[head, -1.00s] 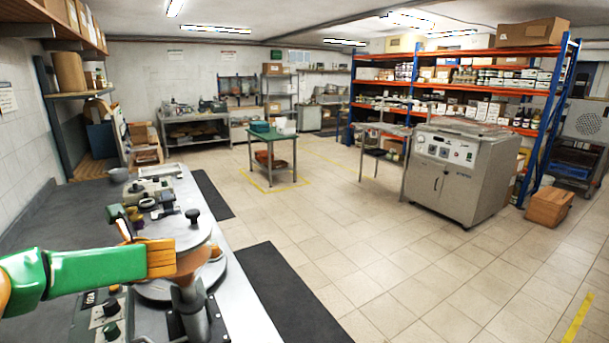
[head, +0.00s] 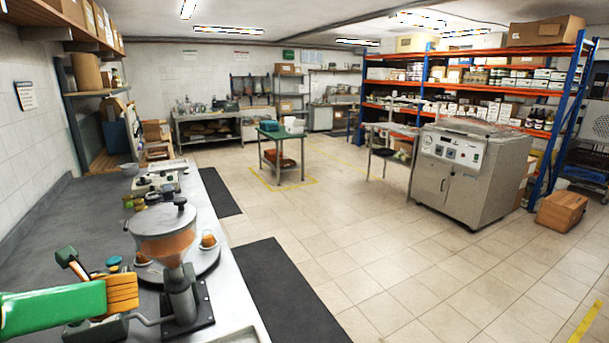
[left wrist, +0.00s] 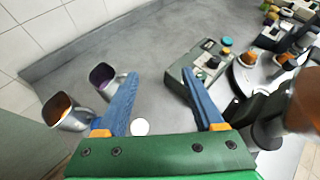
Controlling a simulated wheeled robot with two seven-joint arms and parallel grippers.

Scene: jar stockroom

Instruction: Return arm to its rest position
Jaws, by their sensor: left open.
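My left arm comes in at the lower left of the head view as a green link with an orange band (head: 122,292), low over the left bench. In the left wrist view my left gripper (left wrist: 160,75) shows two blue fingers spread apart, with nothing between them but the grey bench top behind. The fingertips cannot be made out in the head view. My right gripper is in neither current view.
The grey bench (head: 60,215) runs along the left wall. A filling machine with a hopper (head: 165,240) stands near the arm. Two metal cups, one orange inside (left wrist: 65,112) and one dark inside (left wrist: 105,80), and a control box (left wrist: 205,65) lie around the gripper.

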